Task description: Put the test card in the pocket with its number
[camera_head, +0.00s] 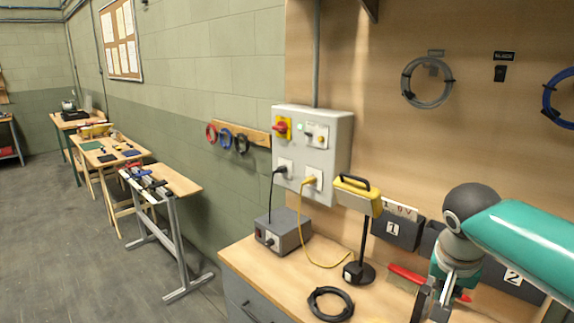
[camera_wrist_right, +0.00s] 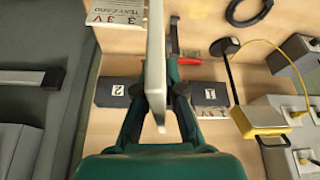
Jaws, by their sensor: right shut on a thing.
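My right gripper (camera_head: 436,296) comes in from the right and is shut on a pale, flat card (camera_wrist_right: 156,50). The card is almost edge-on in the wrist view, so its number does not show. Pocket 1 (camera_head: 392,230), dark grey, has a printed card (camera_head: 403,211) standing in it. Pocket 2 (camera_head: 516,281) is partly behind my right arm; it also shows in the wrist view (camera_wrist_right: 106,95), left of the held card. Another card printed TEST CARD, 3 and 3V (camera_wrist_right: 115,13) lies at the upper left of the wrist view. My left gripper is out of view.
A red-handled tool (camera_head: 405,273) lies on the bench beside my right gripper. A yellow lamp (camera_head: 358,196) on a black stand, a grey box (camera_head: 283,233) and a black cable coil (camera_head: 331,304) stand farther left. A control box (camera_head: 313,150) hangs on the wall.

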